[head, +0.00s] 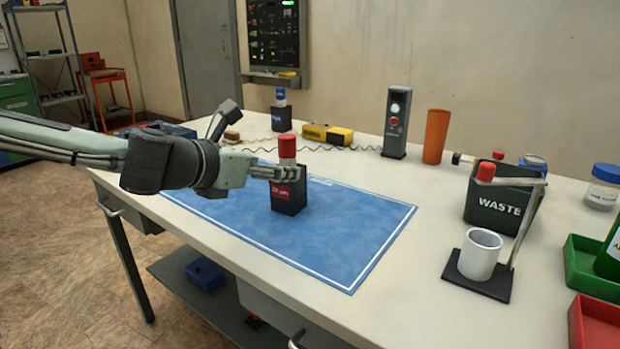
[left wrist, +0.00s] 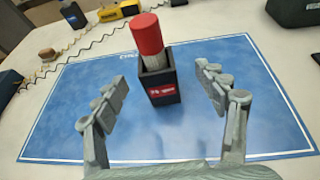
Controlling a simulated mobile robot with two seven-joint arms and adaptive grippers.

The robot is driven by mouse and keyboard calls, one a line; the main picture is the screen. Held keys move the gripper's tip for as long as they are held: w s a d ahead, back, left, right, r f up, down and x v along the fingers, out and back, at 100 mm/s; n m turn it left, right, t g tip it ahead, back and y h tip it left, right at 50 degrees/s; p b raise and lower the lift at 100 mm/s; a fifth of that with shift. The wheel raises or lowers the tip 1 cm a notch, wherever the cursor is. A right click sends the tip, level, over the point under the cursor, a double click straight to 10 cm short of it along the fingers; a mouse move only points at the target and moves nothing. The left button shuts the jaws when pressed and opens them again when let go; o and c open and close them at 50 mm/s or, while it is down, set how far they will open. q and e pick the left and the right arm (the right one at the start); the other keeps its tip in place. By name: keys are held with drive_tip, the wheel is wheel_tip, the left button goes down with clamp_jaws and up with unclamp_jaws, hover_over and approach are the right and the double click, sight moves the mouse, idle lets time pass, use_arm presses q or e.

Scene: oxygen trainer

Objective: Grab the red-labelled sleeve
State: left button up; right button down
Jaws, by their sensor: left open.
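The red-labelled sleeve (head: 289,194) is a dark, box-shaped holder standing upright on the blue mat (head: 345,231). A red-capped tube (head: 287,151) stands in it. In the left wrist view the sleeve (left wrist: 160,88) is between and just beyond my open fingers, with the red cap (left wrist: 146,34) on top. My left gripper (left wrist: 163,98) is open and empty. In the head view my left gripper (head: 279,174) reaches in from the left at the sleeve's upper part, and its fingers overlap the sleeve there. I cannot tell whether a finger touches it. My right gripper is not in view.
A blue-capped tube in a dark sleeve (head: 281,117) and a yellow device (head: 328,134) stand behind the mat. To the right are an orange cup (head: 436,136), a waste bin (head: 497,201), a white cup (head: 479,254) on a stand and green and red trays (head: 592,322). The mat's front is clear.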

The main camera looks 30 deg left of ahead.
sight(284, 209)
use_arm(q)
drive_tip(key=x, duration=0.5)
drive_tip(key=shift+w+a+f, duration=0.25)
drive_tip(key=shift+a+f, duration=0.15)
drive_tip(key=shift+f, duration=0.05)
drive_tip(key=shift+w+f+b, duration=0.15)
drive_tip(key=shift+w+b, duration=0.3)
drive_tip(key=shift+w, duration=0.45)
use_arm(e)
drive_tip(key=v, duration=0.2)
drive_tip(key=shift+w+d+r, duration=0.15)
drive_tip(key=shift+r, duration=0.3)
use_arm(q)
drive_tip(key=shift+c, duration=0.3)
drive_tip(key=c, duration=1.2)
